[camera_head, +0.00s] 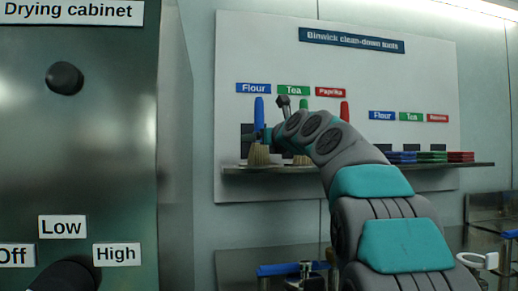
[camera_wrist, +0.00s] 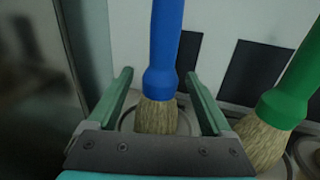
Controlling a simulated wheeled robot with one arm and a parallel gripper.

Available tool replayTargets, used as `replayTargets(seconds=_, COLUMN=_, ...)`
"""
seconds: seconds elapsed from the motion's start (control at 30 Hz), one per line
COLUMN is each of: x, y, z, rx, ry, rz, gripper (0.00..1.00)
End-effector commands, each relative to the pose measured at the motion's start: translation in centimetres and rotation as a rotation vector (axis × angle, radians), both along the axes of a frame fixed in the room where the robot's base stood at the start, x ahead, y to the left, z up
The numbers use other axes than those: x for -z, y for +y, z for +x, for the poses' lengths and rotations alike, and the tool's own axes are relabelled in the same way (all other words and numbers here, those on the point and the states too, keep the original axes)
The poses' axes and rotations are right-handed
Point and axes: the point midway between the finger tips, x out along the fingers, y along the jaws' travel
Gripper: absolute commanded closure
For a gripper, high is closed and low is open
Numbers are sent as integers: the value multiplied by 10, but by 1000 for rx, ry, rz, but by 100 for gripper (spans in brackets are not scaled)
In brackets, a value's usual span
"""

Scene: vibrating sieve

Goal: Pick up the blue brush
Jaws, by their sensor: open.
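The blue brush (camera_head: 259,113) stands upright, bristles down, on the wall shelf under the "Flour" label in the head view. In the wrist view the blue brush (camera_wrist: 163,70) stands between the two fingers of my gripper (camera_wrist: 160,95), its tan bristles low between them. The fingers are open, with a gap on each side of the brush. In the head view my arm reaches up to the shelf and hides part of the tools there.
The green brush (camera_wrist: 293,88) stands just right of my right finger. A red handle (camera_head: 345,111) shows under "Paprika". Blue, green and red stacks (camera_head: 432,156) lie further right on the shelf (camera_head: 400,168). A metal drying cabinet (camera_head: 100,130) fills the left.

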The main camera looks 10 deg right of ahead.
Motion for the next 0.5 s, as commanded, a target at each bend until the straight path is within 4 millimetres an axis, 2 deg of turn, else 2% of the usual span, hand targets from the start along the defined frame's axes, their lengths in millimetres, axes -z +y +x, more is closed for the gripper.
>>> replayTargets(seconds=0.07, x=0, y=0, z=0, rx=0, ry=1, rz=0, gripper=20)
replayTargets(seconds=0.5, x=1, y=0, z=0, rx=0, ry=2, rz=-1, gripper=70)
